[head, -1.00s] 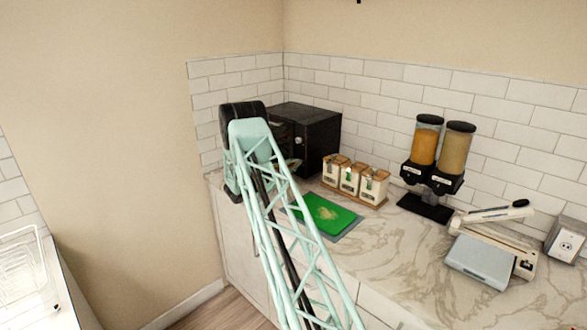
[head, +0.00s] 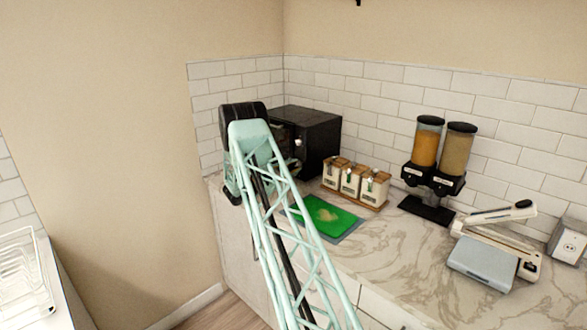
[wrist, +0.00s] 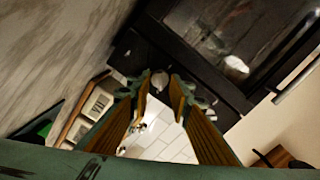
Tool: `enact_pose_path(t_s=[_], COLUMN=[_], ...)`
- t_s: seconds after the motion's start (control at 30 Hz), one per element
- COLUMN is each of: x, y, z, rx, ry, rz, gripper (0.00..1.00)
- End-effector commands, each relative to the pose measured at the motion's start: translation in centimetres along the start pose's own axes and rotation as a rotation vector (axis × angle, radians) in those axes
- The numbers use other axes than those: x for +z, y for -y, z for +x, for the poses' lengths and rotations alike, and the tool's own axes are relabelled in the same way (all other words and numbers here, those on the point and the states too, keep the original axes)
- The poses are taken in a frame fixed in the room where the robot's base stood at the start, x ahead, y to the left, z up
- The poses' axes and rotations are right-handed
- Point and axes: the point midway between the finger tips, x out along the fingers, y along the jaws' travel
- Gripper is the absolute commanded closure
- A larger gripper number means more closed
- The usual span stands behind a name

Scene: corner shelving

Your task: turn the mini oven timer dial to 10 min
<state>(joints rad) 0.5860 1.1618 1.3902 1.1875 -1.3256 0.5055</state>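The mini oven (head: 318,132) is a black box in the back corner of the counter, partly hidden by my arm in the head view. In the wrist view its dark glass door (wrist: 225,30) fills the top right. Another round dial (wrist: 160,81) lies between my fingertips. My gripper (wrist: 161,85) is parted around this dial, with small gaps on both sides; I cannot tell whether it touches. The dial markings are too small to read.
Three white canisters (head: 351,180) stand in a wooden rack right of the oven. A green cutting board (head: 325,215) lies in front. Two cereal dispensers (head: 425,145) and a grey scale-like device (head: 485,262) are farther right. A tiled wall (head: 380,95) closes the back.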

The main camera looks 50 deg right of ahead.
Motion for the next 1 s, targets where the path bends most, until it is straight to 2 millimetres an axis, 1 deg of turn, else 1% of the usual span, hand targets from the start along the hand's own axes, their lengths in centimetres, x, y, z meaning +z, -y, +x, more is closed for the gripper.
enact_pose_path(t_s=[0.33,0.57,0.77,1.0], x=[0.0,0.0,0.1,0.1], y=[0.0,0.0,0.1,0.0], z=[-0.2,-1.5,-4.0,-7.5], rx=[0.0,0.0,-0.001,0.0], ry=[0.0,0.001,0.001,0.001], rz=[0.0,-0.001,-0.001,-0.001], gripper=[0.81,0.81,0.81,0.81])
